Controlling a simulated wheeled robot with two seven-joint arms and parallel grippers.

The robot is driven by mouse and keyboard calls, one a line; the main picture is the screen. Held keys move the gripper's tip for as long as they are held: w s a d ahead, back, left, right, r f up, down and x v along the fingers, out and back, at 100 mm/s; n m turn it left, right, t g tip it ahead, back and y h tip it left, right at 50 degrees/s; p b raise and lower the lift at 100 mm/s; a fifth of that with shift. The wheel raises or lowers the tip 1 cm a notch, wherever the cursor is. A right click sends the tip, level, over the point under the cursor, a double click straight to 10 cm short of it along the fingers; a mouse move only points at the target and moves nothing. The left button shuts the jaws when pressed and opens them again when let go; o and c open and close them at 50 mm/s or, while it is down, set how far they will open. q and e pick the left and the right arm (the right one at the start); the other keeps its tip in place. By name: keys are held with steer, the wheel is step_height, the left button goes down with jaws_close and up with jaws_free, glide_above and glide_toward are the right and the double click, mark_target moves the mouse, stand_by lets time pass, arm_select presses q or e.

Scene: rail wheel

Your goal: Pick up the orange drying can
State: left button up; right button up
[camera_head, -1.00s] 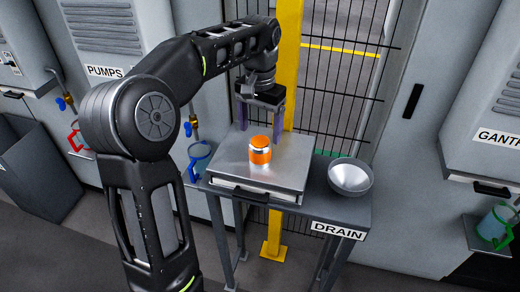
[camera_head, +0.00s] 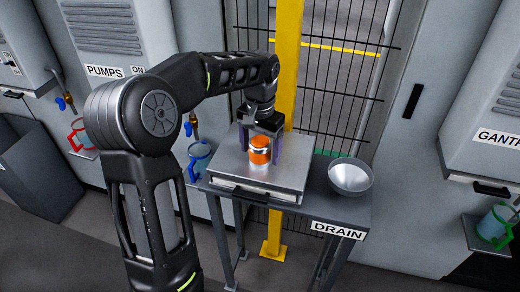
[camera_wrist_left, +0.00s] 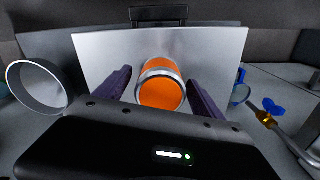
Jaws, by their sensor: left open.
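The orange can (camera_head: 260,151) with silver bands stands upright on the metal-topped box on the drain table. It also shows in the left wrist view (camera_wrist_left: 161,88), between the two fingers. My left gripper (camera_head: 262,155) is open, with its purple fingers on either side of the can. In the left wrist view, the left gripper (camera_wrist_left: 160,92) shows gaps between each finger and the can. My right gripper is not in view.
The silver box (camera_head: 235,172) sits on the grey table labelled DRAIN (camera_head: 325,212). A metal bowl (camera_head: 350,176) stands to the right of the box. A blue-handled jug (camera_head: 199,160) is at the left, and a yellow post (camera_head: 287,75) and wire fence rise behind.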

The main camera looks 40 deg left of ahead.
arm_select(q)
steer(key=shift+f, duration=0.3)
stand_by(0.4)
steer(key=c, duration=1.7)
